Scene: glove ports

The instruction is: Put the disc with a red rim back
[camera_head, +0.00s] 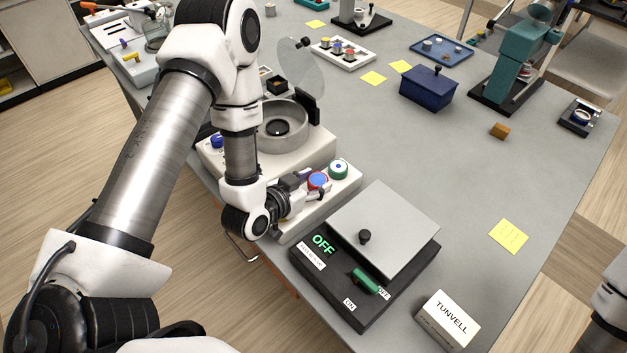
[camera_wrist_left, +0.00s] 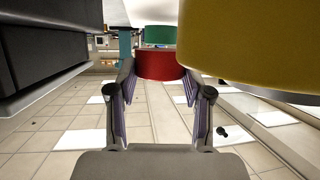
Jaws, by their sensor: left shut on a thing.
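The disc with a red rim (camera_head: 318,180) has a blue top and is at my left gripper (camera_head: 306,185), over the white stand (camera_head: 346,190). In the left wrist view the red rim (camera_wrist_left: 158,64) is between the fingertips of my left gripper (camera_wrist_left: 160,88), which is shut on it. I cannot tell whether the disc touches the stand. A green-rimmed disc (camera_head: 339,168) is just beyond it, also seen in the left wrist view (camera_wrist_left: 158,35). A large yellow rim (camera_wrist_left: 250,45) is close on the right there. My right gripper is out of view.
A pale machine with a round bowl (camera_head: 283,128) and a raised clear lid (camera_head: 302,66) stands behind the stand. A black device reading OFF (camera_head: 350,285) with a grey plate (camera_head: 385,228) is in front. A TUNVELL box (camera_head: 447,318) is at the near edge. The table's right middle is mostly clear.

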